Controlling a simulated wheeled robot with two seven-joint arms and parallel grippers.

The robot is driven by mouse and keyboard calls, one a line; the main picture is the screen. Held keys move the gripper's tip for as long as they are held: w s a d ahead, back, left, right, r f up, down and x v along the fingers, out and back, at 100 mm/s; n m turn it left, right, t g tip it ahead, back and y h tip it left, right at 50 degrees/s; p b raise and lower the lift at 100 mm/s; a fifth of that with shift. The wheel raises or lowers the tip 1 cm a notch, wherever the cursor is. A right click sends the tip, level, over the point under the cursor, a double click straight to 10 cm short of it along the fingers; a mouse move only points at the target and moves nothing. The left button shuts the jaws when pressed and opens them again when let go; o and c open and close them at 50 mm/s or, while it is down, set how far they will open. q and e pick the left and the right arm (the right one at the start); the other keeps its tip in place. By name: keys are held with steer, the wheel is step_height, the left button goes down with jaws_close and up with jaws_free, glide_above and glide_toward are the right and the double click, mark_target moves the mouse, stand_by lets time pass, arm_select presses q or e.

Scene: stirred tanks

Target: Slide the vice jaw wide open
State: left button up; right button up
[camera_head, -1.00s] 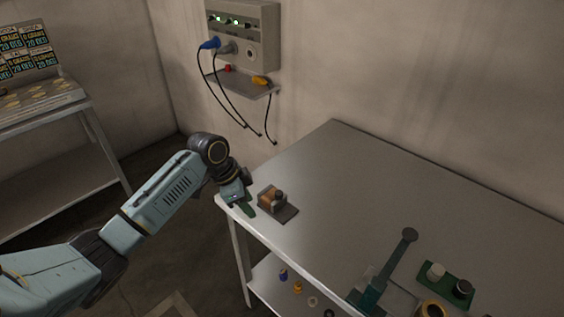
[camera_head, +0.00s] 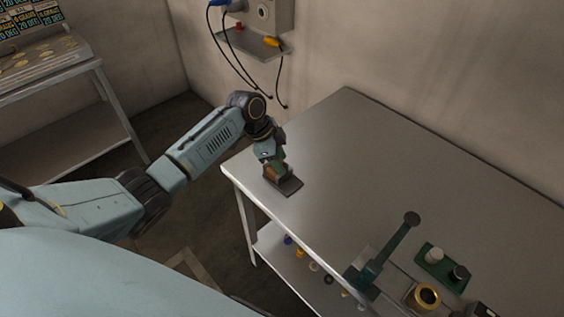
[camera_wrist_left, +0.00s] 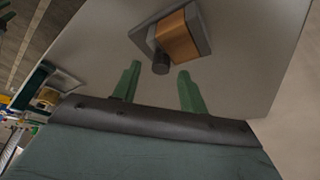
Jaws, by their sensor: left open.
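The vice is a small dark plate with an orange-brown block on it. It sits near the left corner of the grey table, and its plate (camera_head: 290,186) shows below my left gripper in the head view. In the left wrist view the orange block (camera_wrist_left: 178,42) sits in a grey frame, with a dark round knob (camera_wrist_left: 160,64) sticking out towards me. My left gripper (camera_head: 277,164) is open, its two green fingers apart. In the left wrist view the gripper (camera_wrist_left: 159,71) has its fingertips to either side of the knob; contact cannot be told. My right gripper is not in view.
On the table (camera_head: 345,150), a teal lever device (camera_head: 380,262) stands at the front right, near a green tray (camera_head: 436,258) with a white and a black piece, and a brass ring (camera_head: 425,297). A lower shelf holds small parts. The table's middle is clear.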

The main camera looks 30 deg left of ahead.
arm_select(q)
steer(key=shift+x, duration=0.9)
steer(key=shift+c, duration=0.3)
jaws_close()
